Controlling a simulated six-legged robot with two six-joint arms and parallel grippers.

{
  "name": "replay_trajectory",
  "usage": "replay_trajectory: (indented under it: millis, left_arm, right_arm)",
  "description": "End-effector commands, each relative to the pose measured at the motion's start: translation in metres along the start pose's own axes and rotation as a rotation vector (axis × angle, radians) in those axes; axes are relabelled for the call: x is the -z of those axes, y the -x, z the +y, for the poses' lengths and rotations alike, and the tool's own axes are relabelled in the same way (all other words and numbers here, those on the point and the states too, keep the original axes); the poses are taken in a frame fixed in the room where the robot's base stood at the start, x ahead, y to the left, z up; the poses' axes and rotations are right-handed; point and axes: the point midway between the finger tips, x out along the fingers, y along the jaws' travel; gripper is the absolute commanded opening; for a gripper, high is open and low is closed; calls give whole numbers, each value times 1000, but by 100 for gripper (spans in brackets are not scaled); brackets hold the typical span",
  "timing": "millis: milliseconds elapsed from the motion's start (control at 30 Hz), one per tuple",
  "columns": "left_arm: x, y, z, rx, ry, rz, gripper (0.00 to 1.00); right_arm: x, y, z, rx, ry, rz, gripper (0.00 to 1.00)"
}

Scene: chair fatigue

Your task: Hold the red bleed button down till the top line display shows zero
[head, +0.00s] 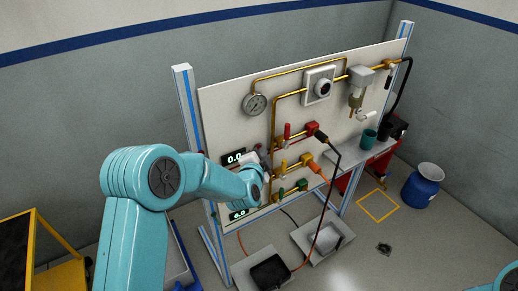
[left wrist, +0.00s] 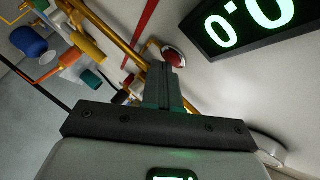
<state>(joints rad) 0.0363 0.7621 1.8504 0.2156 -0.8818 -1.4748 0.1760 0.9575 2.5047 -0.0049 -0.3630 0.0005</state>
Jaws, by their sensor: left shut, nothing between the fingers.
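The red bleed button (left wrist: 174,57) is a round red cap on the panel in the left wrist view. My left gripper (left wrist: 165,70) is shut and empty, and its fingertips overlap the button's lower edge in that view. I cannot tell whether they press it. In the head view my left gripper (head: 264,163) is at the panel, just right of the top line display, and the button is hidden there. The top line display (head: 235,158) reads 0.0 in green. It also shows large and partly cut off in the left wrist view (left wrist: 245,25). My right gripper is out of view.
A lower display (head: 239,214) also shows green digits.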

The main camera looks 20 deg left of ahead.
Motion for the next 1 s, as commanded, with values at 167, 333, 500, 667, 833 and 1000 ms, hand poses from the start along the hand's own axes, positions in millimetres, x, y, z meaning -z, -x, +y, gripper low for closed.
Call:
replay_trajectory:
  millis: [167, 333, 500, 667, 833, 1000]
  left_arm:
    - [0, 0, 0, 1, 0, -1, 0]
    - [0, 0, 0, 1, 0, -1, 0]
    - [0, 0, 0, 1, 0, -1, 0]
    - [0, 0, 0, 1, 0, -1, 0]
    - [0, 1, 0, 1, 0, 0, 0]
    - [5, 6, 5, -1, 0, 1, 0]
  right_arm:
    - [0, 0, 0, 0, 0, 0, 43]
    - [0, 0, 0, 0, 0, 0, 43]
    - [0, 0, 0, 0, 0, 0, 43]
    - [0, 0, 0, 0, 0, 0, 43]
    - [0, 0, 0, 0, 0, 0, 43]
    - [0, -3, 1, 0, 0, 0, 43]
